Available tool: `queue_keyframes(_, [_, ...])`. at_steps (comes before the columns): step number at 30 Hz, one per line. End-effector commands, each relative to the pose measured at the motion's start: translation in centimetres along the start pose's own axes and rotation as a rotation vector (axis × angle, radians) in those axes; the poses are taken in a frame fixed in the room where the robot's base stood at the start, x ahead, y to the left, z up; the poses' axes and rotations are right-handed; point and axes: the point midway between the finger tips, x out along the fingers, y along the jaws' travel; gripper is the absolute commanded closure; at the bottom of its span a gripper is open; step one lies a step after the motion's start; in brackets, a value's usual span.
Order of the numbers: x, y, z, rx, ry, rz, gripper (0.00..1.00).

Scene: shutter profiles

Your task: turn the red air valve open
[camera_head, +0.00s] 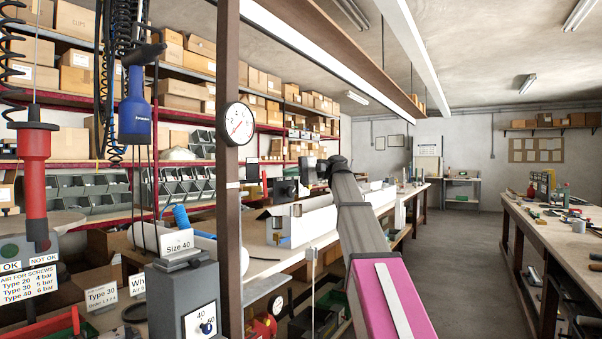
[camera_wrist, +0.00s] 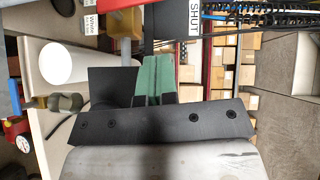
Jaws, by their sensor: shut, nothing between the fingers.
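My gripper (camera_wrist: 156,62) shows in the wrist view with its green fingers together, and nothing is between them. A red part (camera_wrist: 112,14) crosses the top left of the wrist view, beyond the fingertips and apart from them. I cannot tell for certain whether it is the air valve's handle. The valve is not clearly visible in that view.
A brown post (camera_head: 230,200) with a round gauge (camera_head: 237,124) stands left of my arm. A blue hanging tool (camera_head: 135,110) and a red tool (camera_head: 34,170) hang at the left. Boxed shelves line the back. The aisle floor (camera_head: 450,260) at right is clear.

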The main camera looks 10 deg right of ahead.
Motion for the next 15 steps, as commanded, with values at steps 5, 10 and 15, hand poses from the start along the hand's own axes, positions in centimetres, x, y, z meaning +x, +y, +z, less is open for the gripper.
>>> queue_keyframes(5, [3.3, 0.1, 0.5, -0.001, -0.002, 0.0, 1.0])
queue_keyframes(10, [4.7, 0.1, 2.1, -0.002, 0.001, 0.001, 1.0])
queue_keyframes(15, [5.4, 0.0, 2.8, -0.001, 0.001, 0.001, 1.0])
